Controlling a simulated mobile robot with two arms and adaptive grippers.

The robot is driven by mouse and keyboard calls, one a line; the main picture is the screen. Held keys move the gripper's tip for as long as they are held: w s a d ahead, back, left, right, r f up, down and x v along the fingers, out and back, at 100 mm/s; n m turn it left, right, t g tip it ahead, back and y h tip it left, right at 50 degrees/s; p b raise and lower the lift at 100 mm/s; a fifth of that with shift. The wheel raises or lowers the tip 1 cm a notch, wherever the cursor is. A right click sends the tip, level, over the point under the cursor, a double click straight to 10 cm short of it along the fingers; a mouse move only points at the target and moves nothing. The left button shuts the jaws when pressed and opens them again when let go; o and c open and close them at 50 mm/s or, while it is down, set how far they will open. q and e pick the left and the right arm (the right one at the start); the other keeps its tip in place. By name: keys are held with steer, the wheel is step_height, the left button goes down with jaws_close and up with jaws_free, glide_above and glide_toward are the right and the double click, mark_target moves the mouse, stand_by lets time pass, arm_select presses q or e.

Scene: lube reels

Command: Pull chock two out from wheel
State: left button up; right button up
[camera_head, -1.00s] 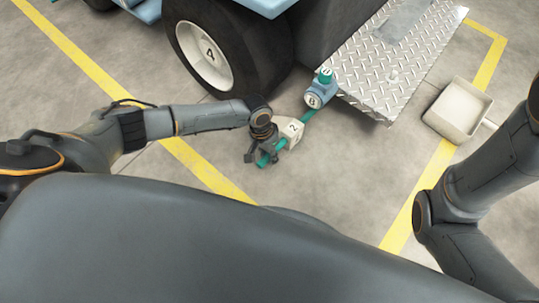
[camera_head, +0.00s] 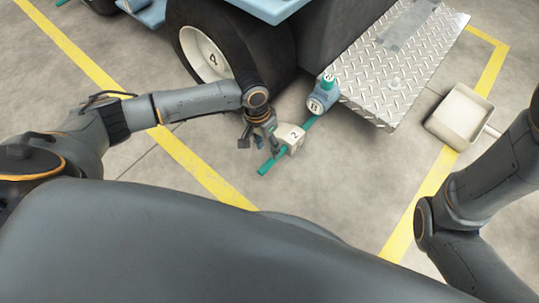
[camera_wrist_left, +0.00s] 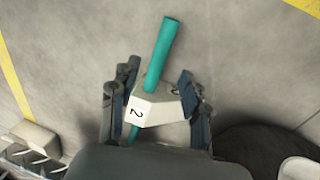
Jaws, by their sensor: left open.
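My left gripper (camera_head: 258,146) is open and points down just left of the block. In the left wrist view the chock (camera_wrist_left: 163,110) shows between the two spread fingers of the left gripper (camera_wrist_left: 156,100), with the teal bar (camera_wrist_left: 162,50) running out past them. I cannot tell whether a finger touches it. My right gripper is outside both views.
A blue fitting marked B (camera_head: 320,98) with a teal top stands beside the metal tread plate (camera_head: 395,75). A cream scoop-like pan (camera_head: 461,115) lies at the right by a yellow line. The floor below the chock is clear.

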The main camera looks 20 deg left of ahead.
arm_select(q)
steer(key=shift+w+a+r, duration=0.1)
steer(key=shift+a+r, duration=0.05)
steer(key=shift+r, duration=0.7)
steer(key=shift+a+r, duration=0.15)
steer(key=shift+r, duration=0.7)
